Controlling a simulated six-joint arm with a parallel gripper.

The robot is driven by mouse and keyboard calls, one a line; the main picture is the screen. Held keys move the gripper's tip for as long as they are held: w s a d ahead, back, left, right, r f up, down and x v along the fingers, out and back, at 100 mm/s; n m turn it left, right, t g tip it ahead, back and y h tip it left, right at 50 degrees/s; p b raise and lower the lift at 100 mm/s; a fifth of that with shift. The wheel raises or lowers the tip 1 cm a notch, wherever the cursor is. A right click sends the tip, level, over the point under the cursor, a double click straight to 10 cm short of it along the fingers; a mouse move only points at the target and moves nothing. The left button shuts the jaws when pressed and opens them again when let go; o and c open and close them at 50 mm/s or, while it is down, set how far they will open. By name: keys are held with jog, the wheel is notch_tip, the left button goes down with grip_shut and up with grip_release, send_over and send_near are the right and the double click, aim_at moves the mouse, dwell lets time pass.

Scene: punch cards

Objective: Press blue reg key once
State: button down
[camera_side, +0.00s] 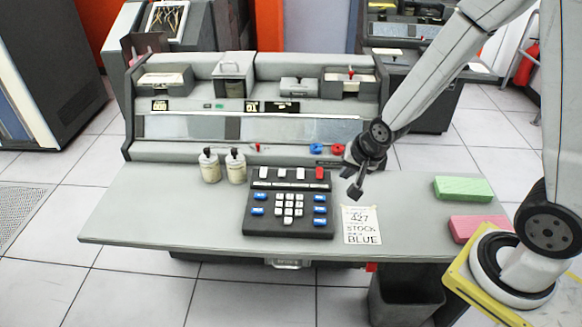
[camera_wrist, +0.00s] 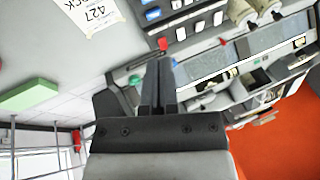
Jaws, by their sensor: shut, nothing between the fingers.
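The dark keypad (camera_side: 289,235) lies on the grey desk, with white number keys (camera_side: 288,208) in the middle. Blue keys stand in a left column (camera_side: 258,210) and a right column (camera_side: 320,210). Their labels are too small to read, so I cannot tell which is reg. A red key (camera_side: 320,173) is at the back right corner. My gripper (camera_side: 355,193) is shut and empty, above the desk just right of the keypad, apart from the keys. In the wrist view my gripper (camera_wrist: 159,66) points toward the console, with blue keys (camera_wrist: 153,14) partly seen at the top edge.
A paper note (camera_side: 361,226) reading "427 STOCK BLUE" lies right of the keypad. Two white bottles (camera_side: 209,168) (camera_side: 236,168) stand behind it on the left. Green (camera_side: 463,189) and pink (camera_side: 480,228) card stacks lie at the right. The desk's left side is clear.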

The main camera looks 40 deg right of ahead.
jog(key=w+f+m+t, duration=0.2)
jog(key=w+f+m, duration=0.2)
jog(key=m, duration=0.3)
jog(key=m+t, duration=0.2)
jog(key=m, duration=0.8)
send_over(322, 210)
jog(key=shift+f, duration=2.7)
jog(key=shift+f, duration=0.15)
jog(key=shift+f, duration=4.25)
jog(key=shift+f, duration=0.85)
jog(key=shift+r, duration=0.85)
